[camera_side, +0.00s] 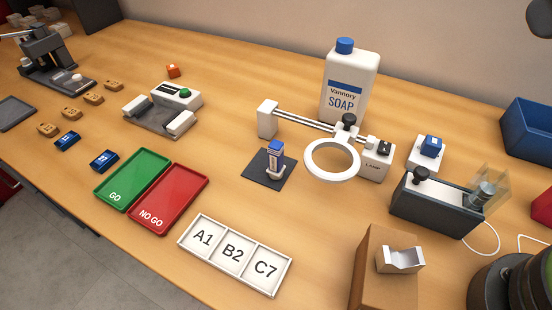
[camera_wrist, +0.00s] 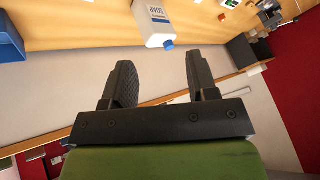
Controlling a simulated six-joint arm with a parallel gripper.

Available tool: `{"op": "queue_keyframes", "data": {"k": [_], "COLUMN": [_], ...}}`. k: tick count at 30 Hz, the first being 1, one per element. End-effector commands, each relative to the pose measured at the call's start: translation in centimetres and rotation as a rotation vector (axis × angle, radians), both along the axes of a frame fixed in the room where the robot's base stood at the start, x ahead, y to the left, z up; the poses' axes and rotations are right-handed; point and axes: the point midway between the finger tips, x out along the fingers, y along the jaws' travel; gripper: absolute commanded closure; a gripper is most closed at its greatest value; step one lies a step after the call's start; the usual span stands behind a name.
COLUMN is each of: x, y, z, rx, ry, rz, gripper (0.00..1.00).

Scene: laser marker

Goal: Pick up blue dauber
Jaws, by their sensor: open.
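A small upright piece with a blue top and a pale foot, which looks like the blue dauber (camera_side: 276,156), stands on a dark square pad (camera_side: 258,172) near the middle of the table in the side view. I cannot make out the dauber in the wrist view. My gripper (camera_wrist: 158,72) shows in the wrist view with its two dark fingers apart and nothing between them. It is away from the table things, and the fingers do not show in the side view.
A white ring on an arm (camera_side: 332,176) stands just right of the pad, with the soap bottle (camera_side: 350,85) behind. Green (camera_side: 118,184) and red (camera_side: 180,188) trays and a labelled white tray (camera_side: 185,235) lie to the left and front. A brown box (camera_side: 375,265) stands front right.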

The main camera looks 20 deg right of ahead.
Motion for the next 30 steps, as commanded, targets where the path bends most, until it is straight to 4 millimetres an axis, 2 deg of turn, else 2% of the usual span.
{"op": "queue_keyframes", "data": {"k": [1, 3, 7, 12, 18, 21, 30], "x": [1.8, 4.1, 8.1, 12.0, 13.8, 14.0, 14.8], "y": [1.1, 2.5, 5.9, 11.1, 16.3, 17.7, 19.2], "z": [-0.4, -1.0, -3.2, -8.0, -14.0, -16.0, -19.8], "rx": [-0.026, -0.063, -0.127, -0.211, -0.286, -0.307, -0.32], "ry": [0.018, 0.025, 0.036, 0.043, 0.042, 0.041, 0.04], "rz": [0.068, 0.158, 0.324, 0.545, 0.749, 0.807, 0.841], "gripper": [0.47, 0.47, 0.47, 0.47, 0.47, 0.47, 0.47]}}
